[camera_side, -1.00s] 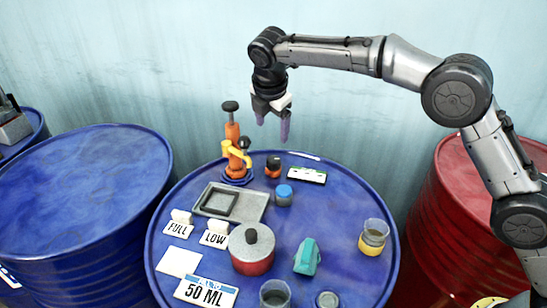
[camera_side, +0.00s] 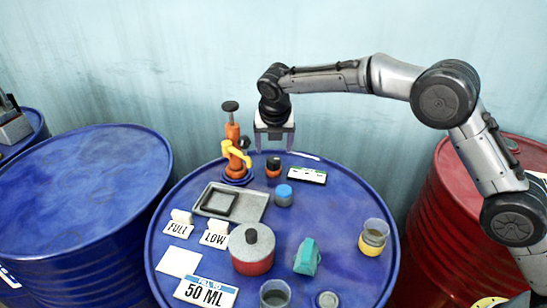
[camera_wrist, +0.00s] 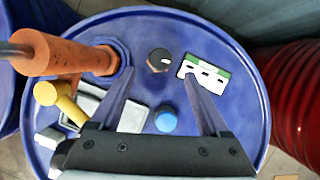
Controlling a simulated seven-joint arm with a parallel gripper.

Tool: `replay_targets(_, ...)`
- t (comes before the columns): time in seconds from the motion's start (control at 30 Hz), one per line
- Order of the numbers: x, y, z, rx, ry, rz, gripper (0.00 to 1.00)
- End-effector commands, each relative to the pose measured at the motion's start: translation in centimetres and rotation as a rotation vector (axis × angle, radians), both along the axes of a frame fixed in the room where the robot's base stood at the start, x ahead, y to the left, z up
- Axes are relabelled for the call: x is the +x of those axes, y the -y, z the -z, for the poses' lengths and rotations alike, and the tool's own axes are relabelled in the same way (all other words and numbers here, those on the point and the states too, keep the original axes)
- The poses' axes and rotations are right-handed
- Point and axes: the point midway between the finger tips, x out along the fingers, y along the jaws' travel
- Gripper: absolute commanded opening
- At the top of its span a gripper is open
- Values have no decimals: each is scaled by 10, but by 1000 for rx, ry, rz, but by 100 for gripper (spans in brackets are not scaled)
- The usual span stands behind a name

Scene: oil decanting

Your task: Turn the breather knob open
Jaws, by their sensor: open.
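The breather knob (camera_side: 273,166) is a small black-topped cap with an orange body on the far part of the blue drum top, right of the orange pump (camera_side: 234,150). In the wrist view the knob (camera_wrist: 159,60) shows a dark top with a white mark. A card with a green band (camera_side: 307,175) lies just right of it. My gripper (camera_side: 274,149) is open and empty, pointing down above the knob and apart from it. In the wrist view the knob lies between the lines of my two fingertips (camera_wrist: 159,76), a little beyond them.
The pump with its yellow spout stands close on the left. A blue-capped jar (camera_side: 284,195) and a grey tray (camera_side: 240,204) are nearer. A red-bottomed pot (camera_side: 251,250), teal item (camera_side: 306,257) and glass cup (camera_side: 374,237) stand farther forward. The drum's right side has free room.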

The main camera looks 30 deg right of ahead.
Motion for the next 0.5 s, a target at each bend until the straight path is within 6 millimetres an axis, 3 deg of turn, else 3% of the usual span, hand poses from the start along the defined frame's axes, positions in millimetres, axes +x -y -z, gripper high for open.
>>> replay_targets(0.2, 13, 7, 37, 0, -2, 1, 79)
replay_targets(0.5, 21, 11, 57, 1, 0, 2, 79)
